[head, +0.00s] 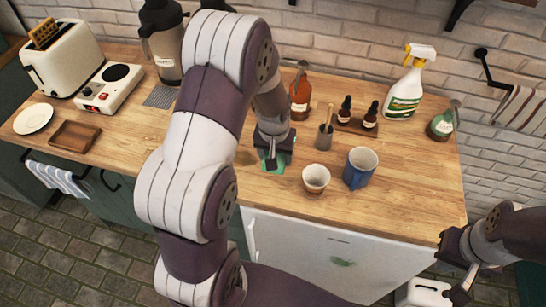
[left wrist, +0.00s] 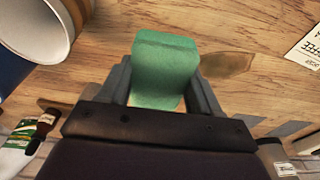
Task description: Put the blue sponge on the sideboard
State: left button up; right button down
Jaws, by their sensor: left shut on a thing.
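A green sponge (head: 280,165) is between the fingers of my left gripper (head: 271,160), over the wooden sideboard top (head: 400,190). I see no blue sponge; this one looks green. In the left wrist view the sponge (left wrist: 163,72) fills the space between the two dark fingers, and the left gripper (left wrist: 163,90) is shut on it. I cannot tell whether the sponge touches the wood. My right gripper (head: 455,278) is at the lower right, in front of the sideboard and away from the sponge; its fingers are unclear.
A brown stain (left wrist: 225,65) lies beside the sponge. A small cup (head: 316,179), blue mug (head: 359,168) and grey brush pot (head: 323,138) stand to its right. Bottles stand behind. The front right top is clear.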

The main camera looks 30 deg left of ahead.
pick_arm(q)
jog(key=f, duration=0.2)
jog(key=a+f+p, duration=0.1)
jog(key=f, duration=0.1)
jog(key=shift+w+a+f, duration=0.15)
jog(key=shift+w+f, duration=0.2)
jog(key=shift+f, duration=0.1)
jog(key=shift+f, duration=0.1)
jog(key=o, duration=1.3)
jog(key=r, duration=0.4)
jog(key=s+r, duration=0.1)
jog(key=r, duration=0.3)
jog(key=r+b, duration=0.1)
jog(key=r, duration=0.2)
jog(key=shift+s+d+r, duration=0.25)
jog(key=shift+s+r, duration=0.15)
jog(key=s+d+r+m, duration=0.2)
jog(key=s+d, duration=0.5)
jog(key=s, duration=0.4)
jog(key=shift+d+m, duration=0.3)
jog(key=shift+m, duration=0.2)
